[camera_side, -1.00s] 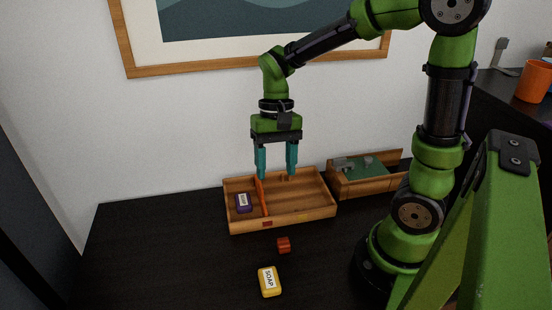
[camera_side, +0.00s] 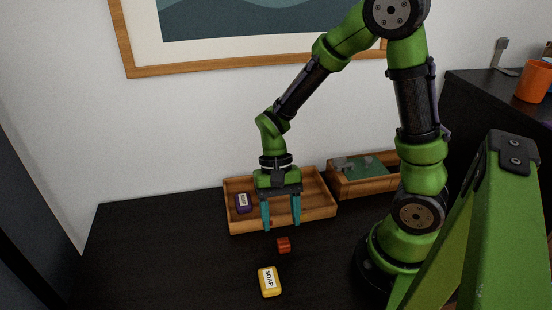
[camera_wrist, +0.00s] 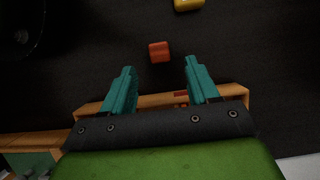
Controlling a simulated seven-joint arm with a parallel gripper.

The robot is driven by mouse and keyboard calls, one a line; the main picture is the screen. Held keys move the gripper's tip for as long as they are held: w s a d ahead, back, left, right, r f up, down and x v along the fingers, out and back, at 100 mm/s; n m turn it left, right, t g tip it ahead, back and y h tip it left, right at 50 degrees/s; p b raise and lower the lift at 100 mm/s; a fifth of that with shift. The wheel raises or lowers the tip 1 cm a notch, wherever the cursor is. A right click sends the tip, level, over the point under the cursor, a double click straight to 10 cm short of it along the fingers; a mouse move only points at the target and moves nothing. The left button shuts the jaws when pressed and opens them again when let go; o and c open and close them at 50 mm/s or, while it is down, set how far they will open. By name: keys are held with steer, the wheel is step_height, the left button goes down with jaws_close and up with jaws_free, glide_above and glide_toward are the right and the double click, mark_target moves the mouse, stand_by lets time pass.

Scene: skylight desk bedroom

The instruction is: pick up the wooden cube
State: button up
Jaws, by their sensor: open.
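The wooden cube (camera_side: 284,244) is small and reddish-brown. It sits on the dark desk just in front of the wooden tray. In the wrist view the cube (camera_wrist: 160,51) lies ahead of my fingertips, roughly between their lines and apart from both. My gripper (camera_side: 282,226) points down with its two teal fingers spread and nothing between them. It appears above the tray's front part, behind and above the cube. My gripper also shows in the wrist view (camera_wrist: 158,68), open.
The wooden tray (camera_side: 319,212) holds a dark purple labelled block (camera_side: 243,203) at its left. A yellow soap bar (camera_side: 269,281) lies in front of the cube. A wooden box with a green top (camera_side: 363,168) stands right of the tray. The desk left of the cube is clear.

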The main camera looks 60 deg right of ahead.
mark_target(283, 242)
steer(key=x, duration=0.5)
steer(key=shift+s+a, duration=0.1)
steer(key=shift+r, duration=0.1)
jaws_close()
